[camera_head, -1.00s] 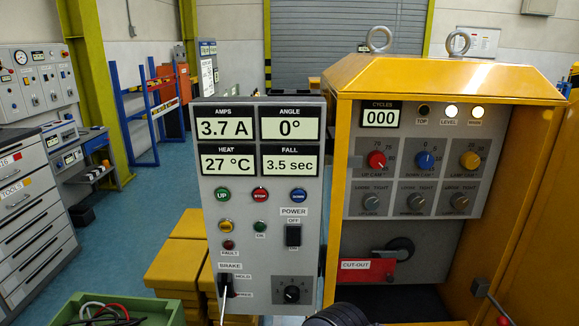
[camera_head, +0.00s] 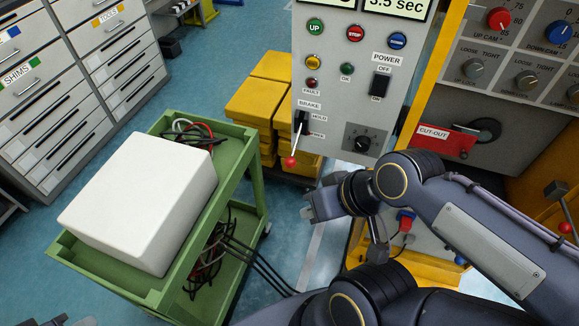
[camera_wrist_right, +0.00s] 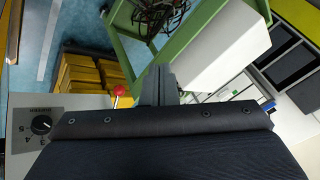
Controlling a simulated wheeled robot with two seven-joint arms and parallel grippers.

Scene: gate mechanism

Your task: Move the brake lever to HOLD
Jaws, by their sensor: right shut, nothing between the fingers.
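The brake lever (camera_head: 297,140) is on the grey control panel (camera_head: 345,100), under the BRAKE label. Its thin rod slants down from a black slot to a red ball (camera_head: 290,162), below the HOLD and FREE marks. My right gripper (camera_head: 309,206) is shut and empty, below and slightly right of the ball, apart from it in the head view. In the right wrist view the red ball (camera_wrist_right: 120,90) shows just left of the shut fingers (camera_wrist_right: 158,82); contact cannot be told. A dark tip at the bottom left edge seems to be my left gripper (camera_head: 60,320), mostly cut off.
A green cart (camera_head: 240,165) with a white box (camera_head: 140,200) and cables stands left of the panel. Yellow blocks (camera_head: 262,110) are stacked behind the lever. The yellow cabinet with a red CUT-OUT handle (camera_head: 445,140) is at the right.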

